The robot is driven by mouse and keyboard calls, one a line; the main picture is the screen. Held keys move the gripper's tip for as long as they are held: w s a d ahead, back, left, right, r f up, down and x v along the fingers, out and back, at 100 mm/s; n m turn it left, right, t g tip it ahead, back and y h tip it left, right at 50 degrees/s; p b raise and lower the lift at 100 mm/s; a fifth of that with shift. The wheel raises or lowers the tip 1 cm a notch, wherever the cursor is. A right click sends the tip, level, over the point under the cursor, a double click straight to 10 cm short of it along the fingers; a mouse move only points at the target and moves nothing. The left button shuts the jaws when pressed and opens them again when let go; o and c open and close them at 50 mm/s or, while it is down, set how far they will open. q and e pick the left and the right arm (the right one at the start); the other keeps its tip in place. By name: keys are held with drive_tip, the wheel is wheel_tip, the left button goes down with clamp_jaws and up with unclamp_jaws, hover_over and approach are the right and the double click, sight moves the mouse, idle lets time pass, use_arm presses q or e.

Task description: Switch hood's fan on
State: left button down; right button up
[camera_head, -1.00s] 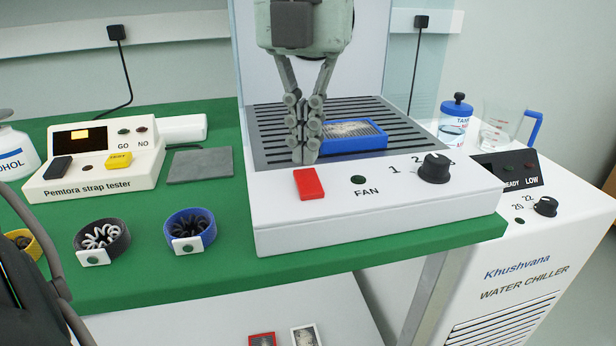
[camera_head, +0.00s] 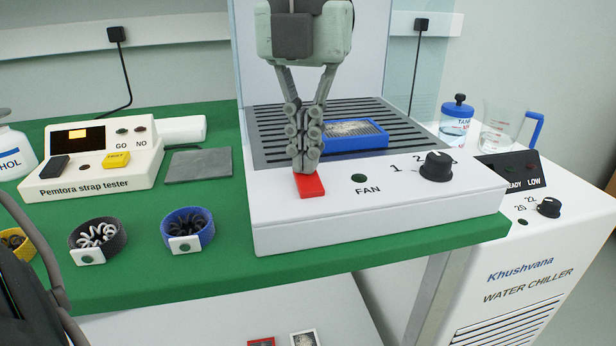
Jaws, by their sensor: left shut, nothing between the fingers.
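The fume hood (camera_head: 290,231) is a white box with a slotted dark grille and a front panel lettered FAN. A red rocker switch (camera_head: 311,187) sits at the panel's left. A dark green lamp (camera_head: 358,178) above FAN looks unlit. A black knob (camera_head: 436,166) with number marks is on the right. My left gripper (camera_head: 304,168) points down, shut and empty, with its fingertips at the back edge of the red switch, hiding part of it. I cannot tell whether they touch it. My right gripper is not recognisable in view.
A blue-framed tile (camera_head: 354,137) lies on the grille close to the gripper. The strap tester (camera_head: 97,178), a grey plate (camera_head: 198,163), and black (camera_head: 98,242) and blue (camera_head: 188,230) rings stand left on the green bench (camera_head: 215,270). The water chiller (camera_head: 510,265) stands right.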

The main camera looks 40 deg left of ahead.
use_arm(q)
drive_tip(key=shift+f+b, duration=0.3)
drive_tip(key=shift+f, duration=0.05)
drive_tip(key=shift+r, duration=0.15)
drive_tip(key=shift+r+p, duration=2.5)
drive_tip(key=shift+r, duration=0.95)
